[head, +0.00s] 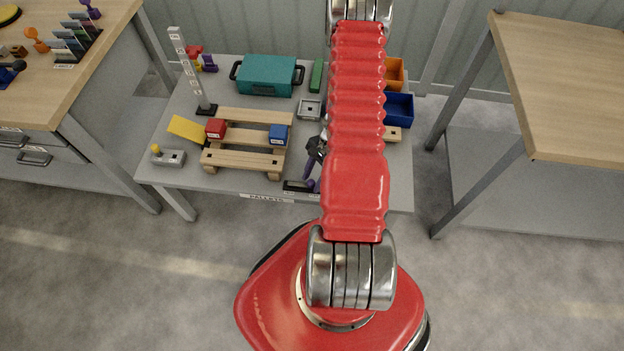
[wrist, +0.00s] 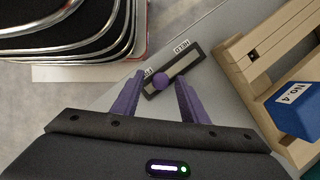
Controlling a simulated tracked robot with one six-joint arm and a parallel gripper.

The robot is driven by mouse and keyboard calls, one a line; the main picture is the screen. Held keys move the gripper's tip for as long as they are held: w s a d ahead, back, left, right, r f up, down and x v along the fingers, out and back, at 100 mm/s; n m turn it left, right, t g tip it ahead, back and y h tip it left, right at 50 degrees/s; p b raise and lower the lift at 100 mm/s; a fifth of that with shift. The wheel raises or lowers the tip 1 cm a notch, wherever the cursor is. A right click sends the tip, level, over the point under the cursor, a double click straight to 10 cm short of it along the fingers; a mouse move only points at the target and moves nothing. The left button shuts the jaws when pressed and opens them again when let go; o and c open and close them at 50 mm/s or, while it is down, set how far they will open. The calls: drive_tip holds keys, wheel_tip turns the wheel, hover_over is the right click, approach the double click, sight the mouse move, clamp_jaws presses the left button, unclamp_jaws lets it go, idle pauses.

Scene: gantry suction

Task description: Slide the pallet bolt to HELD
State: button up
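The pallet bolt is a dark plate (wrist: 188,66) with a pale slot and a round purple knob (wrist: 160,80), at the table's front edge. The knob sits at the slot's left end in the wrist view, by a partly hidden label. A HELD label (wrist: 182,46) is beside the plate toward its other end. My gripper (wrist: 158,84) is open, its purple fingers on either side of the knob, with gaps visible. Whether the fingertips are down at knob height is unclear. In the head view the bolt plate (head: 295,186) shows beside the fingers, partly hidden by them.
A wooden pallet (head: 240,158) carries a red block (head: 216,128) and a blue block (head: 278,134) marked NO. 4 in the wrist view. A teal case (head: 266,75), a grey post (head: 192,70) and blue (head: 398,108) and orange bins stand behind. Wooden-topped benches flank the table.

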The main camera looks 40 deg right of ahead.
drive_tip(key=shift+c, duration=0.5)
clamp_jaws()
